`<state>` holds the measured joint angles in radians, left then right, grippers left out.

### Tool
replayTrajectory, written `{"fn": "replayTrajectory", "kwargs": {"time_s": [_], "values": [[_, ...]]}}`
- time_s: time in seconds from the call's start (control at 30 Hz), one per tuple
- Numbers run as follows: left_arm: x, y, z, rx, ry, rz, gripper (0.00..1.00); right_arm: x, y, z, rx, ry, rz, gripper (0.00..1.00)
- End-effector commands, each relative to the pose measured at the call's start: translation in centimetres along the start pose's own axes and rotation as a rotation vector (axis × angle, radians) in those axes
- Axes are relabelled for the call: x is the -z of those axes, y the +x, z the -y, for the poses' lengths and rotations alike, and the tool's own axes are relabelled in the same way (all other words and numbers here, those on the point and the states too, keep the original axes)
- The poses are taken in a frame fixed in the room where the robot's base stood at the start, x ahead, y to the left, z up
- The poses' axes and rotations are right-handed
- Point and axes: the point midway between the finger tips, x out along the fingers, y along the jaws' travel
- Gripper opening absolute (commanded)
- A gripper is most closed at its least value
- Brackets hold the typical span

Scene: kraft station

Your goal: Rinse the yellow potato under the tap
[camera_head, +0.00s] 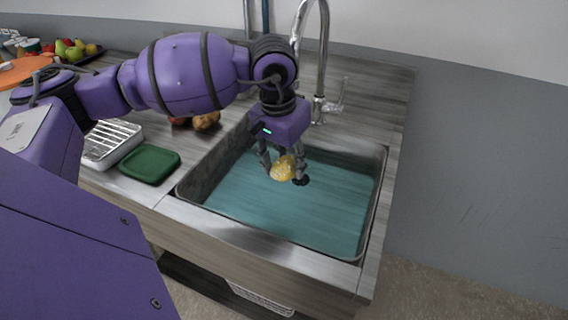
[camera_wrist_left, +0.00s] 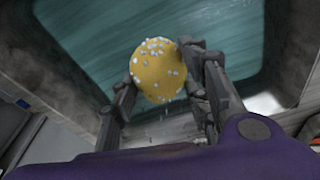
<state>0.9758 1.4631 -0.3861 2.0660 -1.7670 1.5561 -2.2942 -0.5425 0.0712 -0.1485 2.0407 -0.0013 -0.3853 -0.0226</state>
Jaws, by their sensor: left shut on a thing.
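The yellow potato (camera_head: 283,169) is held between the fingers of my left gripper (camera_head: 284,176), over the sink (camera_head: 368,227). In the left wrist view the potato (camera_wrist_left: 158,72) is round with many pale droplets or specks on it, and the gripper (camera_wrist_left: 160,90) has a finger on each side. Some small drops show below it. The sink holds teal water (camera_head: 325,205). The tap (camera_head: 321,70) rises behind the sink, its spout end partly hidden by my left arm. My right gripper is not in view.
A green-lidded box (camera_head: 150,164) and a metal tray (camera_head: 108,143) stand on the counter left of the sink. Brown produce (camera_head: 207,120) lies behind my left arm. A fruit tray (camera_head: 88,56) and an orange round board (camera_head: 20,71) are at the far left.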

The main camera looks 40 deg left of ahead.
Motion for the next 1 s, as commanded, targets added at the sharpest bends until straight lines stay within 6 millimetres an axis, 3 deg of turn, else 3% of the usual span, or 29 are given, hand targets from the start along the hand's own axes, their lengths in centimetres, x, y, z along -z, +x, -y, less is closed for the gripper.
{"fn": "replayTrajectory", "kwargs": {"time_s": [0.4, 1.0], "values": [[-3.4, -0.7, -0.1, 0.002, 0.001, 0.000, 0.13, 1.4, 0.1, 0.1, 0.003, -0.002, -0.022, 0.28], [-7.3, -1.3, -0.5, 0.000, 0.000, 0.000, 0.13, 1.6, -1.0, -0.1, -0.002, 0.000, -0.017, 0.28]]}}
